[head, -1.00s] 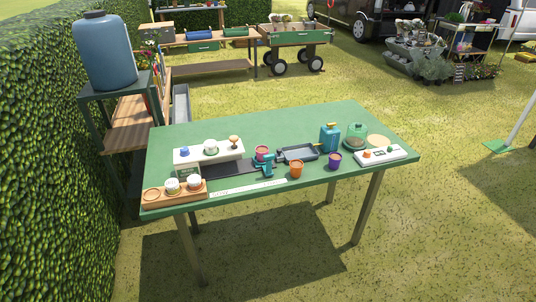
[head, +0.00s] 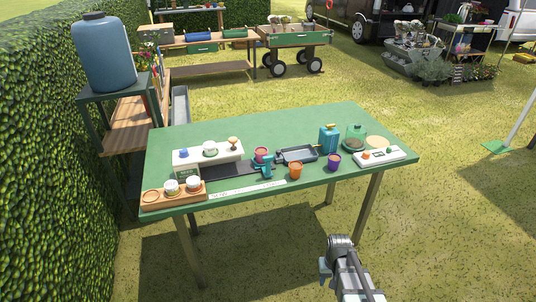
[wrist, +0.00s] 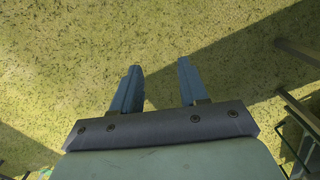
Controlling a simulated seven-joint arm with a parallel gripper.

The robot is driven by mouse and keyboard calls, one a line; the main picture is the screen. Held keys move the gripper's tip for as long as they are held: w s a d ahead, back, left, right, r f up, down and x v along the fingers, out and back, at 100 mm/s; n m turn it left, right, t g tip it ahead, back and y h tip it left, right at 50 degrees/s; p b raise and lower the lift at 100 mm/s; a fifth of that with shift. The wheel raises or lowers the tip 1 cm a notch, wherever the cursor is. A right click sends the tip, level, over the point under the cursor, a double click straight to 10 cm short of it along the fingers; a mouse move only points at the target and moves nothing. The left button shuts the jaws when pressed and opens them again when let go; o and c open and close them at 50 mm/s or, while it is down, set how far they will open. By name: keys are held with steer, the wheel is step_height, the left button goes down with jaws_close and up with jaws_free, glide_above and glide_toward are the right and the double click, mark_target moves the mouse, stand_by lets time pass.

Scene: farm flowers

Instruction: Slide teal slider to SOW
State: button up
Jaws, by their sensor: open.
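The teal slider (head: 267,165) stands upright on a dark track (head: 232,169) near the front of the green table, right of the track's middle. A pale strip with lettering (head: 250,190) runs along the front edge of the table; lettering at its left end looks like SOW, but it is too small to read surely. My gripper (wrist: 158,80) is open and empty in the wrist view, with its two fingers apart above the grass. In the head view my arm shows at the lower right, in front of the table and well away from the slider.
On the green table (head: 290,125), an orange pot (head: 296,171) and a purple pot (head: 334,161) stand right of the slider. A dark tray (head: 297,154) and teal can (head: 328,139) lie behind. A wooden holder (head: 150,197) sits at left. The table's back is clear.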

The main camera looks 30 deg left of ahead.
steer(key=w+a+r+n+t, duration=0.1)
steer(key=w+a+r+t, duration=0.1)
steer(key=w+a+r, duration=0.8)
step_height(320, 180, up, 35)
steer(key=m+g, duration=0.1)
steer(key=m, duration=1.4)
glide_above(268, 156)
step_height(268, 156, down, 13)
steer(key=shift+f, duration=0.15)
steer(key=shift+c, duration=0.2)
